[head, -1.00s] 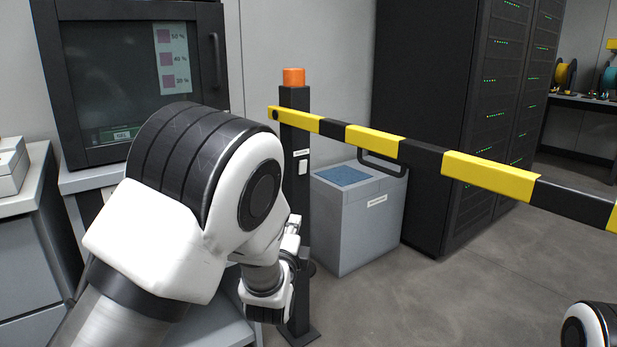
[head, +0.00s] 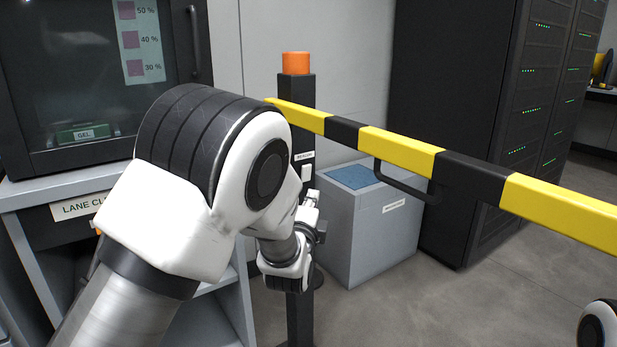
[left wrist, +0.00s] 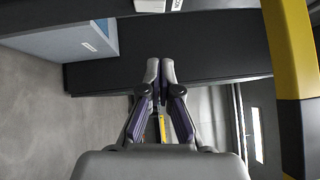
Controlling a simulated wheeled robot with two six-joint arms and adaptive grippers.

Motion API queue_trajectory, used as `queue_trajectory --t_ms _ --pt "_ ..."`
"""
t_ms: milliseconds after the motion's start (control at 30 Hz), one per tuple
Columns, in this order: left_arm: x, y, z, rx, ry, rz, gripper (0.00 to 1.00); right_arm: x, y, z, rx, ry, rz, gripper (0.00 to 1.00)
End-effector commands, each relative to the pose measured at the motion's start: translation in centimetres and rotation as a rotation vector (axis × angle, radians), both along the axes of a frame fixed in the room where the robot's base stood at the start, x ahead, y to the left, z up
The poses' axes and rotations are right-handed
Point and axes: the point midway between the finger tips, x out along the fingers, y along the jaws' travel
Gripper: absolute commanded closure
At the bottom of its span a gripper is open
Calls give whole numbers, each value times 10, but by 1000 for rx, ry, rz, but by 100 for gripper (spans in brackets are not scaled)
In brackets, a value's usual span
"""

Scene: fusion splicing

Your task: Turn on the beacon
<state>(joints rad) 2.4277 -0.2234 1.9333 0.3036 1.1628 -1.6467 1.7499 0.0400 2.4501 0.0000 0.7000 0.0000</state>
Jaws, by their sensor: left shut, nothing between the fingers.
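The orange beacon (head: 296,63) sits on top of a black post (head: 297,90) and looks unlit. A small white switch (head: 306,173) is on the post's front, below a white label (head: 303,156). My left gripper (head: 314,197) is beside the post just below the switch, partly hidden by my own arm. In the left wrist view its fingers (left wrist: 160,70) are shut together and empty. There, the white switch (left wrist: 150,5) shows at the top edge, a little apart from the fingertips. My right gripper is not in view.
A yellow-and-black barrier arm (head: 400,150) runs right from the post. Behind it stand a grey bin (head: 375,235) with a blue top and black server racks (head: 490,100). A cabinet with a glass front (head: 90,65) is at the left. Floor (head: 480,310) is clear at lower right.

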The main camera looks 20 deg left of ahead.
Motion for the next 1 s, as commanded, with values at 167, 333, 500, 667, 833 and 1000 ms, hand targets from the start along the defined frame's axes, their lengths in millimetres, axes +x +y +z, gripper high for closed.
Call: queue_trajectory --t_ms 167,333,500,667,833,1000 --pt "39 5 0 -3 -2 0 100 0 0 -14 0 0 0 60" --pt "76 10 4 -3 -2 0 100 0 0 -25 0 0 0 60" --pt "93 32 8 -3 -1 2 100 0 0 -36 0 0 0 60" --pt "99 40 12 -1 0 0 100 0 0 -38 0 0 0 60" --pt "100 41 13 0 1 0 100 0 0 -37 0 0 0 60" --pt "100 41 14 -2 4 0 100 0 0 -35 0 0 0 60"
